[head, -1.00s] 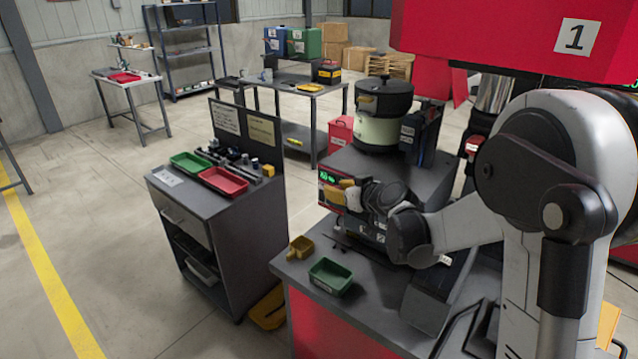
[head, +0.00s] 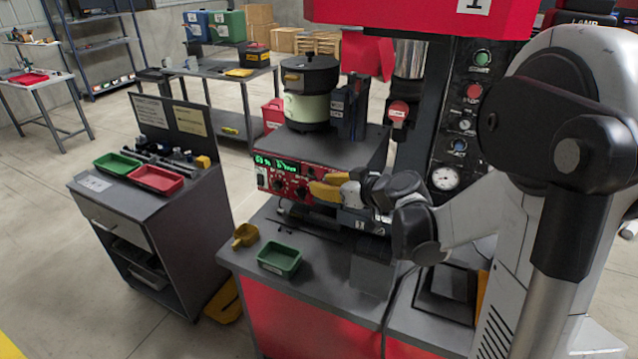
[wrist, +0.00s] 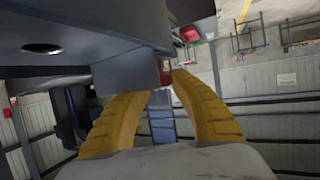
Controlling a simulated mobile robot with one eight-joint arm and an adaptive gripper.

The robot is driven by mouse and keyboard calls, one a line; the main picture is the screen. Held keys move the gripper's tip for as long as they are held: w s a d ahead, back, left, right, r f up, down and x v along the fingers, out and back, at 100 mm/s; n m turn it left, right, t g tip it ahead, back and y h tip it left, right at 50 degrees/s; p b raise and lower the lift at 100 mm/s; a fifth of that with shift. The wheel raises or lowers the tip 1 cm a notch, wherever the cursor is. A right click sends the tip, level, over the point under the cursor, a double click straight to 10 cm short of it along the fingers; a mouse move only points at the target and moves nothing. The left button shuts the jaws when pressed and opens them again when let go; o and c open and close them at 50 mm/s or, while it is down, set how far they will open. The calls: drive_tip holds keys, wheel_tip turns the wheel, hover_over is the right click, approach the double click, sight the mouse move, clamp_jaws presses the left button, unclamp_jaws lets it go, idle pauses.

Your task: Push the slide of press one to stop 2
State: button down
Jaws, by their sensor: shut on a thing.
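Press one has a red head with a "1" sign (head: 475,5) at the top of the head view. Its dark control column (head: 470,110) carries buttons and a gauge. My gripper (head: 327,187), with yellow fingers, is low in front of a red panel (head: 283,180) with green digits. In the wrist view my gripper (wrist: 162,80) has its fingertips close together at the end of a grey block (wrist: 130,75) and is shut on it. A small red patch shows by the tips. The slide's stops cannot be made out; my wrist hides part of that area.
A green tray (head: 279,261) and a yellow scoop (head: 245,235) lie on the bench front. A pot-like feeder bowl (head: 311,80) stands behind the panel.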

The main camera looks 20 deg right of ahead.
drive_tip(key=c, duration=1.1)
unclamp_jaws()
drive_tip(key=shift+c, duration=0.2)
wheel_tip(320, 180, up, 4)
drive_tip(key=r, duration=0.1)
hover_over(356, 214)
drive_tip(key=shift+f, duration=0.25)
